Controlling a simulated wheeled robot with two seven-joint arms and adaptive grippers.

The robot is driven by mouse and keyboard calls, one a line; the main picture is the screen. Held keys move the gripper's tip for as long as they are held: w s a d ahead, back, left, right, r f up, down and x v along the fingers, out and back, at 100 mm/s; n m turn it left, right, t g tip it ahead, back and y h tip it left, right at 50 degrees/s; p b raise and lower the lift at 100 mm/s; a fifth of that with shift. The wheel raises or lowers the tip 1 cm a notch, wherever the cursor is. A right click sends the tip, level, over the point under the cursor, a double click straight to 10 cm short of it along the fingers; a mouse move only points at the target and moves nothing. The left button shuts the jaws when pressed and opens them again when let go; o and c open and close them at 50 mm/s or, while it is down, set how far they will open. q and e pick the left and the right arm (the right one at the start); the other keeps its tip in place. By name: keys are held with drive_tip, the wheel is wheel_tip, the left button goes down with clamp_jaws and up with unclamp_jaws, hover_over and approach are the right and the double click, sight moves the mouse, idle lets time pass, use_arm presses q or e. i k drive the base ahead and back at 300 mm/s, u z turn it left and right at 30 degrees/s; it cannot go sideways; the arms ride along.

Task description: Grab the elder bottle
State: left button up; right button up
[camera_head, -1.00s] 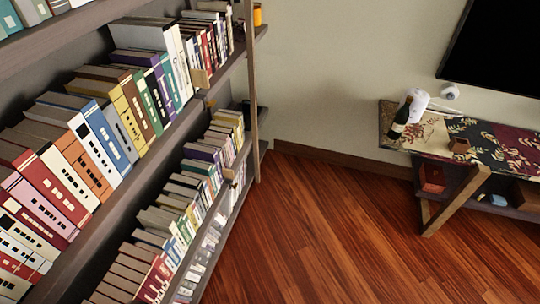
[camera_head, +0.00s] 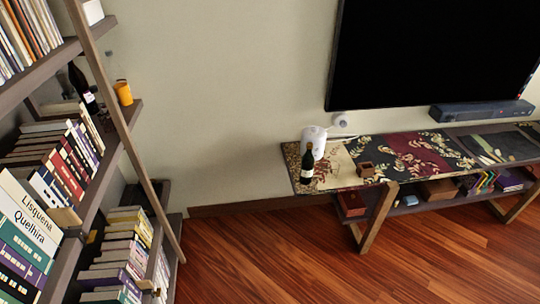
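A dark bottle (camera_head: 307,164) with a pale label stands upright on the left end of the low TV table (camera_head: 345,183), in front of a white rounded object. Another dark bottle (camera_head: 83,90) stands on a shelf of the bookcase at the left, partly hidden by the books and the shelf post. The labels are too small to read, so I cannot tell which is the elder bottle. Neither of my grippers shows in the head view.
The tall bookcase (camera_head: 130,150) full of books fills the left side. An orange cup (camera_head: 123,93) sits at its shelf end. The wooden floor (camera_head: 290,255) in front is clear.

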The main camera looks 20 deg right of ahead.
sight(306, 168)
drive_tip(key=z, duration=0.1)
drive_tip(key=i, duration=1.25)
drive_tip(key=z, duration=0.4)
